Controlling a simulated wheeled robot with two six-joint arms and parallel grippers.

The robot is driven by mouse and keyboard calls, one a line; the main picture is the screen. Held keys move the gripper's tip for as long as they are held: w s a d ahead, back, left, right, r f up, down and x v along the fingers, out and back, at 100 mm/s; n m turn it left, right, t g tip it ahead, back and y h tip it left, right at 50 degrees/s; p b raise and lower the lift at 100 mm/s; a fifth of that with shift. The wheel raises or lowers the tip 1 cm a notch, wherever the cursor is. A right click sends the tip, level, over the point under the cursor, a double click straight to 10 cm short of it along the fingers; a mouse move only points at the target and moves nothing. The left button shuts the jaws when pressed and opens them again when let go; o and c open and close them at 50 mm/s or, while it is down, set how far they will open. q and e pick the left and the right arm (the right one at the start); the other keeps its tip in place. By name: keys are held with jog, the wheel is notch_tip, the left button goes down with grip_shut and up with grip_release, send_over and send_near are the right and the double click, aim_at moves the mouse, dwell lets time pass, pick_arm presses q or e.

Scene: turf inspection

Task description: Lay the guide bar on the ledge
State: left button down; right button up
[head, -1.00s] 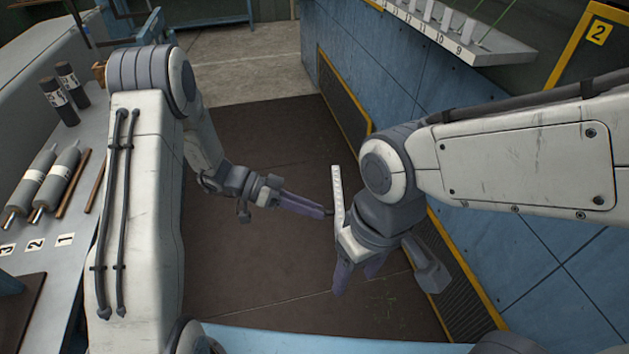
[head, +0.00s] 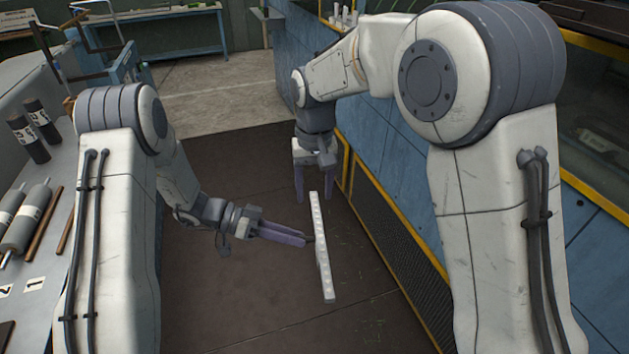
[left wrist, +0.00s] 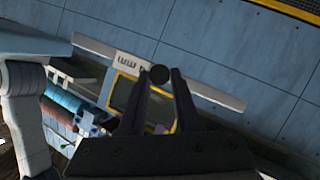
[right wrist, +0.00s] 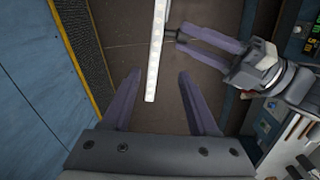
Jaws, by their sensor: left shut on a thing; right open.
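The guide bar (head: 320,255) is a long white bar with a row of small marks, held out over the dark floor. My left gripper (head: 307,240) is shut on its dark knob near the bar's middle; the knob also shows between the fingertips in the left wrist view (left wrist: 160,73). My right gripper (head: 314,190) is open and empty near the bar's far end. In the right wrist view the bar (right wrist: 156,50) reaches between its open fingers in the picture; contact cannot be told. The ledge, if it is the pegged grey shelf, is mostly hidden behind my right arm.
White pegs (head: 346,16) show at the top. The blue panelled wall (head: 400,185) with a yellow-edged grille (head: 400,255) runs along the right. A grey bench (head: 45,185) with rollers stands at the left. The dark floor mat (head: 230,300) between is clear.

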aim_at(311, 239)
notch_tip(311, 239, down, 10)
dwell(0.4)
jog(key=shift+f, duration=0.1)
grip_shut()
jog(key=shift+s+a, duration=0.1)
jog(key=shift+a, duration=0.05)
pick_arm(q)
jog(key=shift+w+d, duration=0.1)
dwell(0.9)
jog(key=c, duration=0.5)
grip_release()
jog(key=shift+a, duration=0.2)
